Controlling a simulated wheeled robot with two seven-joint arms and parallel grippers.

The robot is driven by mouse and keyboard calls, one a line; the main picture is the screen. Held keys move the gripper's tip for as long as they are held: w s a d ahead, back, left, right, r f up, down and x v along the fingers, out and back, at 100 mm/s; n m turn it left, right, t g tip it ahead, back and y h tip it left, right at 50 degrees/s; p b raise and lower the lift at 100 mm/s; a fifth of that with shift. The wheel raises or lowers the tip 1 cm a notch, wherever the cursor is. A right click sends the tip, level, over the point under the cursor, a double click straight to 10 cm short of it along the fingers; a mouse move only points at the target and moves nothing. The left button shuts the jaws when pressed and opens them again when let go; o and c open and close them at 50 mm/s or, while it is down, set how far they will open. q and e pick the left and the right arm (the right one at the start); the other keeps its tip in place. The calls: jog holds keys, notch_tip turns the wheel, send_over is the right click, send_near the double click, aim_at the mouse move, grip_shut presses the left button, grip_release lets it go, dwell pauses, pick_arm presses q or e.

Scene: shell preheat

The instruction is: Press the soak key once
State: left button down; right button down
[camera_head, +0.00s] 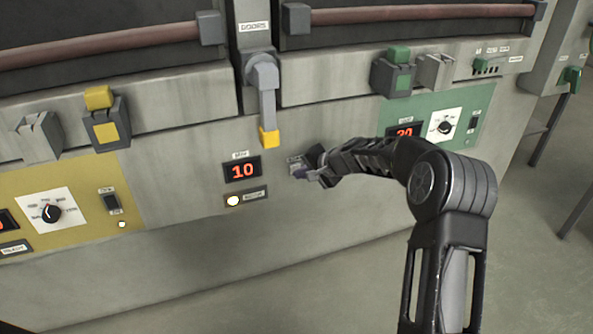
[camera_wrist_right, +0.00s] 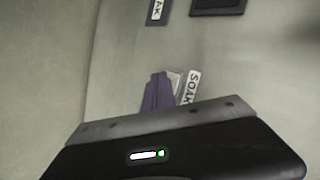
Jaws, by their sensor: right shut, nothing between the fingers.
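The soak key shows as a small grey patch (camera_wrist_right: 175,80) beside the SOAK label (camera_wrist_right: 190,87) in the right wrist view, partly hidden by my fingers. In the head view the small label (camera_head: 294,159) sits on the grey panel just above my fingertips, and the key is mostly covered. My right gripper (camera_head: 302,174) is shut and empty, its fingertips at the panel by the key. The purple-grey fingers also show in the wrist view (camera_wrist_right: 157,93). I cannot tell whether they touch the key. My left gripper is not in view.
A red display (camera_head: 242,170) reads 10, with a lit white lamp (camera_head: 233,201) below it. A grey lever with a yellow end (camera_head: 268,137) hangs above. A yellow panel (camera_head: 85,185) is at left, a green panel (camera_head: 465,107) at right. Open floor lies at the right.

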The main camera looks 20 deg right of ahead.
jog(key=shift+s, duration=0.1)
dwell(0.3)
jog(key=shift+s+a+b, duration=0.1)
jog(key=shift+s+b, duration=0.55)
jog(key=shift+s, duration=0.05)
jog(key=s+b, duration=0.3)
jog(key=s, duration=0.2)
jog(key=shift+a, duration=0.15)
dwell(0.8)
